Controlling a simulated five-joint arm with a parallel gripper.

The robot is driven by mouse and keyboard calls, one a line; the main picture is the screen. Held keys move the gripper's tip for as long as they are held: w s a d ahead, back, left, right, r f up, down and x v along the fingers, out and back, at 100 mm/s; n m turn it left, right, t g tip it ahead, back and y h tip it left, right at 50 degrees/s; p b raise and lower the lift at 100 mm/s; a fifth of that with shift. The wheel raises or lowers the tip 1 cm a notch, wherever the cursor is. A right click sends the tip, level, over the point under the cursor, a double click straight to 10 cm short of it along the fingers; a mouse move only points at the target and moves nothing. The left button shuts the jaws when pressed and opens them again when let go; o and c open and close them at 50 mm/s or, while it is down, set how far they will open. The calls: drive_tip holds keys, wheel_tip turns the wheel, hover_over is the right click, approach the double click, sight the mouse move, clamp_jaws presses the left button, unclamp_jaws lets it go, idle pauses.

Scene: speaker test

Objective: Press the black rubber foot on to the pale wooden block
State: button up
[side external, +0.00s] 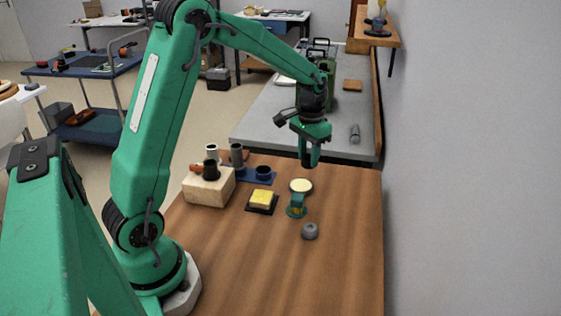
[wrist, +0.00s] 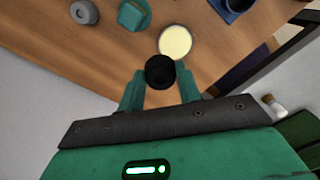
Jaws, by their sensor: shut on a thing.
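My gripper (side external: 309,150) hangs above the far right part of the wooden table, away from the block. It is shut on the black rubber foot, a short dark round piece. In the wrist view the foot (wrist: 159,72) sits between the two green fingers (wrist: 160,84). The pale wooden block (side external: 203,191) stands on the left of the table in the side view, with a dark cylinder (side external: 211,170) on or just behind its top; I cannot tell which. The block does not show in the wrist view.
A cream disc (side external: 301,186), a teal piece (side external: 297,206) and a grey knob (side external: 310,231) stand near the gripper. A yellow block (side external: 263,198) sits on a dark pad. A blue tray (side external: 259,179) holds a dark blue cup. A wall runs along the right.

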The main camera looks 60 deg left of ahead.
hover_over(261, 196)
drive_tip(key=f, duration=0.1)
drive_tip(key=shift+f, duration=0.15)
drive_tip(key=shift+d+f, duration=0.1)
drive_tip(key=shift+f, duration=0.1)
drive_tip(key=shift+f, duration=3)
drive_tip(key=shift+f, duration=0.3)
idle(1.9)
drive_tip(key=o, duration=1)
drive_tip(key=shift+r, duration=0.15)
drive_tip(key=shift+r, duration=3.4)
